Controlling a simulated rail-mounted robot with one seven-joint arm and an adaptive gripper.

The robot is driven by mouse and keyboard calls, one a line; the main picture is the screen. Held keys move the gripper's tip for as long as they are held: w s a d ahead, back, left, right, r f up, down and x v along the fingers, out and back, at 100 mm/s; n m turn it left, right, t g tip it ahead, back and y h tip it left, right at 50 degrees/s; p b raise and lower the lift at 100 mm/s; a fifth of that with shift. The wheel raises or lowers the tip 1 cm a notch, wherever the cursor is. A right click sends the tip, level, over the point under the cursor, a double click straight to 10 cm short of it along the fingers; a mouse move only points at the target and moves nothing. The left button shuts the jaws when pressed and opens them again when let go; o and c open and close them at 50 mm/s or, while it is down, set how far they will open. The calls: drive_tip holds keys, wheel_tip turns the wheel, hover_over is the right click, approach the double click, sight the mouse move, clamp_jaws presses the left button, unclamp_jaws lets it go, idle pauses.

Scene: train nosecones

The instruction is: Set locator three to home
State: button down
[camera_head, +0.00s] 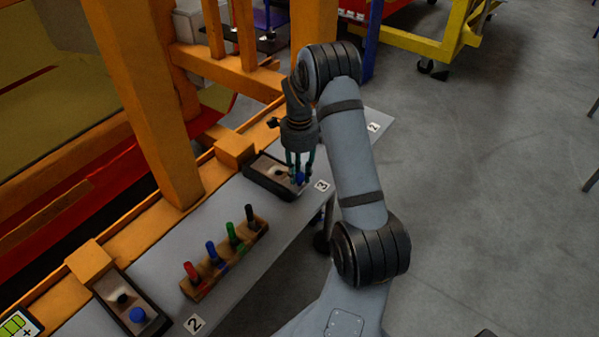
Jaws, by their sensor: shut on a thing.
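The locator by the label "3" (322,185) is a dark tray-like unit (262,181) on the grey bench. It has a pale inner face and a blue knob (300,178) at its right end. My gripper (299,170) points down over that end, with its teal fingers shut around the blue knob. The fingers partly hide the knob. A dark round spot shows on the pale face, left of the fingers.
A similar dark unit (112,288) with a blue knob (138,314) sits at lower left, near a label "2" (195,324). A wooden rack (243,238) holds several coloured-handled tools between the units. Orange frame posts (150,100) stand behind the bench. Open floor (480,200) lies right.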

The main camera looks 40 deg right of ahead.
sight(287, 177)
drive_tip(key=w, duration=0.2)
drive_tip(key=w+a, duration=0.1)
drive_tip(key=w, duration=0.2)
drive_tip(key=shift+s+r, duration=0.1)
drive_tip(key=c, duration=1.5)
unclamp_jaws()
drive_tip(key=shift+a, duration=0.1)
drive_tip(key=shift+o, duration=0.3)
wheel_tip(287, 177, up, 12)
drive_tip(key=shift+f, duration=0.2)
